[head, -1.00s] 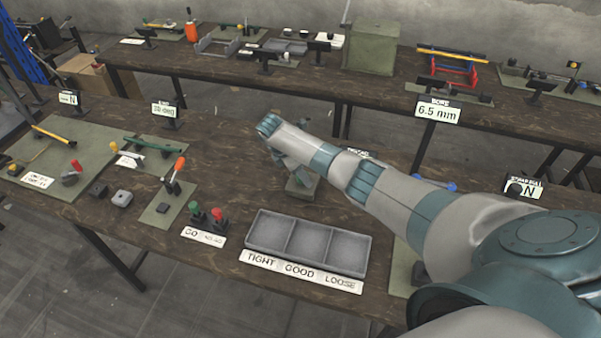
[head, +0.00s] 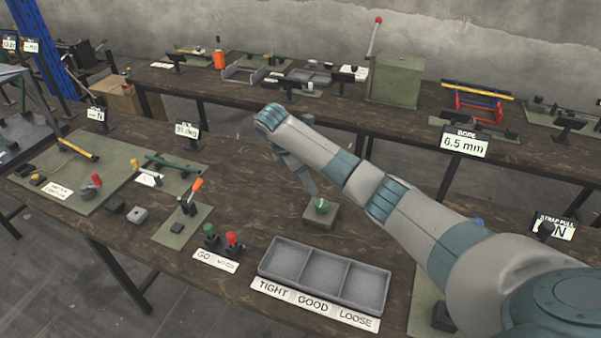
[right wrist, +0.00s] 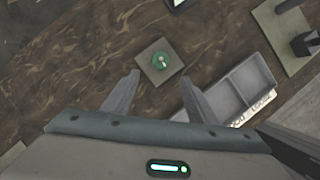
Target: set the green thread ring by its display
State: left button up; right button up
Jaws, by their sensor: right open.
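The green thread ring (head: 320,207) sits on a small square grey-green block (head: 319,219) on the dark wooden table. In the right wrist view the ring (right wrist: 161,60) lies on its block just beyond my fingertips, roughly centred between them. My right gripper (head: 310,185) is open and empty, above and beside the ring, with a gap to it. Its two fingers also show in the right wrist view (right wrist: 158,78). The bore display (head: 466,143) reads 6.5 mm and stands behind my right arm. Which display belongs to the ring I cannot tell. My left gripper is out of view.
A three-part grey tray (head: 325,275) labelled tight, good, loose is in front of the block. Green and red gauges (head: 220,240) stand left of it. An angle display (head: 187,130) and a strap pull display (head: 553,228) stand on the table.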

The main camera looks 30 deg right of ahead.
jog(key=shift+p+v, duration=0.7)
jog(key=shift+v, duration=1.7)
jog(key=shift+d, duration=0.15)
